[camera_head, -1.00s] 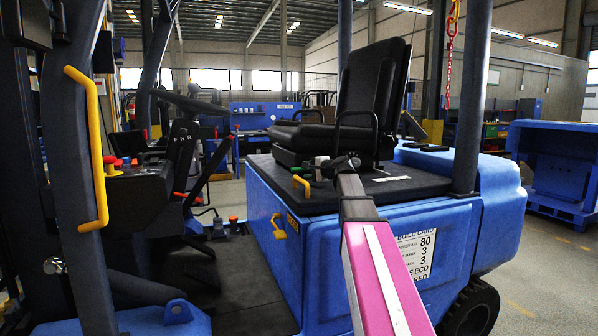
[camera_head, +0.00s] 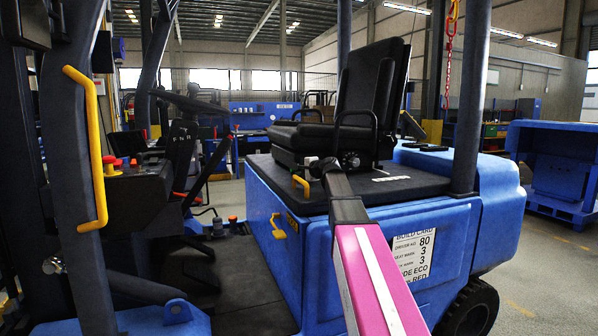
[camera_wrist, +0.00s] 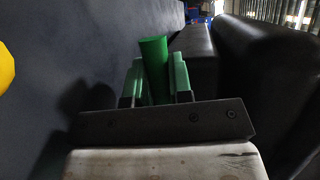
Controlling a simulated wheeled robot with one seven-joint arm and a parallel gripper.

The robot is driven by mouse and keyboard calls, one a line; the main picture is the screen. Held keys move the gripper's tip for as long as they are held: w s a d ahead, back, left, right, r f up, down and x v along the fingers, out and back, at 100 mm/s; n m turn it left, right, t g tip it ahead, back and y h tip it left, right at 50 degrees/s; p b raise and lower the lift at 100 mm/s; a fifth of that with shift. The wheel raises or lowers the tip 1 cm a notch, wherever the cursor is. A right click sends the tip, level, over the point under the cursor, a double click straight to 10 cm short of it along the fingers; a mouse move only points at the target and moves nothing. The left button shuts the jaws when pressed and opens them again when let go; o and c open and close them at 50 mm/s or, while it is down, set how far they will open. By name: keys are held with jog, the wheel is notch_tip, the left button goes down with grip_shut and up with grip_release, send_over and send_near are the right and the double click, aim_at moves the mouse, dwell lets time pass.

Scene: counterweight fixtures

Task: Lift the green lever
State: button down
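The green lever (camera_wrist: 154,62) is a plain green cylinder in the wrist view, leaning slightly left at its top. My gripper (camera_wrist: 156,82) has its two pale green fingers on either side of the lever, close against it with little or no gap showing. The lever's top stands out past the fingertips. Its lower end is hidden by the fingers and the gripper's dark plate. In the head view, my gripper (camera_head: 312,163) is small and partly hidden by my wrist, beside the black seat; the lever cannot be made out clearly there.
The black seat (camera_head: 357,110) stands just right of and behind my gripper; its side is close in the wrist view (camera_wrist: 262,80). A yellow handle (camera_head: 301,185) is on the blue truck body (camera_head: 370,240). The steering wheel (camera_head: 190,104) is to the left.

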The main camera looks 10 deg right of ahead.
jog(key=r+m, duration=0.1)
jog(key=r+m+y, duration=0.1)
jog(key=r+m+t, duration=0.1)
jog(key=shift+d+r, duration=0.25)
jog(key=shift+d, duration=0.1)
jog(key=c, duration=1.1)
grip_release()
jog(key=shift+o, duration=0.2)
jog(key=v, duration=1)
jog(key=shift+s+d+f, duration=0.15)
jog(key=shift+s+d, duration=0.1)
jog(key=shift+d, duration=0.05)
